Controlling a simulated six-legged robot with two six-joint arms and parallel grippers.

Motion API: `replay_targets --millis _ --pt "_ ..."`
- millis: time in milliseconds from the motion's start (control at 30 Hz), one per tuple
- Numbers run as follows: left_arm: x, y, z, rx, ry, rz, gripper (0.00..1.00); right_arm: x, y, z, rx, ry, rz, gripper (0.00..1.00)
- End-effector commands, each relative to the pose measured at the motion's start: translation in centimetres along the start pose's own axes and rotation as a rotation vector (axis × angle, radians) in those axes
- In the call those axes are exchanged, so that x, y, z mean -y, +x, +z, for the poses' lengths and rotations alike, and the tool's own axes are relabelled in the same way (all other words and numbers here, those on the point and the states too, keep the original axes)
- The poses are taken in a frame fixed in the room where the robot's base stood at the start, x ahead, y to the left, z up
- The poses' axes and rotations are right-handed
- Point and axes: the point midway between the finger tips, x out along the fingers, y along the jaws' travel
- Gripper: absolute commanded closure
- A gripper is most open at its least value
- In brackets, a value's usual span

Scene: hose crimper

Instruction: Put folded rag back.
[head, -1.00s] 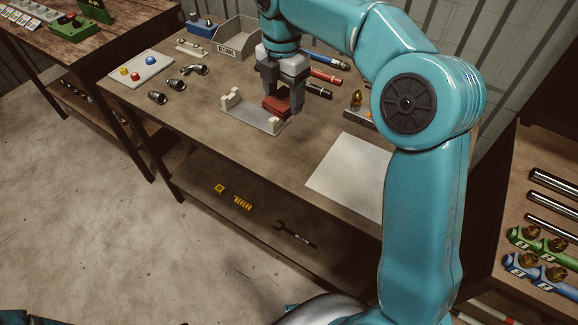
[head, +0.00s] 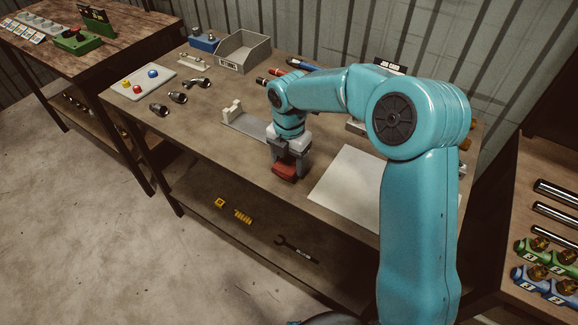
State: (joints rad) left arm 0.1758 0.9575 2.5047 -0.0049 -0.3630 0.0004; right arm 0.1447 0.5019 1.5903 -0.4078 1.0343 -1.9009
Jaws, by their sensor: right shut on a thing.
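The folded rag (head: 285,172) is a small dark red folded cloth. My right gripper (head: 288,165) is shut on it, pointing down near the front edge of the middle workbench. The rag is at or just above the bench top; I cannot tell if it touches. A metal plate with pale blocks, a cradle (head: 243,121), lies just behind and left of the gripper, partly hidden by my right arm. My left gripper is not in the view.
A white sheet (head: 345,187) lies right of the rag. Several hose fittings (head: 178,97), a white tray with coloured buttons (head: 142,84) and a grey bin (head: 244,52) stand at the left and back. The bench front (head: 225,160) left of the rag is clear.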

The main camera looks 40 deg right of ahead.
Motion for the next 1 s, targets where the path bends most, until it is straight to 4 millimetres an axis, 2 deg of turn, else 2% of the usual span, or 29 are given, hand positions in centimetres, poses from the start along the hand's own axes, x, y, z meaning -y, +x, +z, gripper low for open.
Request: replay_targets --millis 33,167,567,600,667,1000 --pt "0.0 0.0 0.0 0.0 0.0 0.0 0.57 0.1 1.0 0.0 -0.002 0.0 -0.004 0.62" --pt "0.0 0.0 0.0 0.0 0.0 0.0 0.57 0.0 2.4 0.0 -0.002 0.001 -0.002 0.62" --pt "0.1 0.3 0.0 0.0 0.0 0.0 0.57 0.0 2.9 0.0 -0.001 0.001 0.0 0.62" --pt "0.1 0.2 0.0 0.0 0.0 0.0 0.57 0.0 2.9 0.0 0.0 0.001 0.0 0.31" --pt "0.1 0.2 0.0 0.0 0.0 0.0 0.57 0.0 2.8 0.0 0.0 0.001 0.0 0.12" --pt "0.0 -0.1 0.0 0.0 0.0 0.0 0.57 0.0 2.4 0.0 0.0 0.001 0.001 0.12"
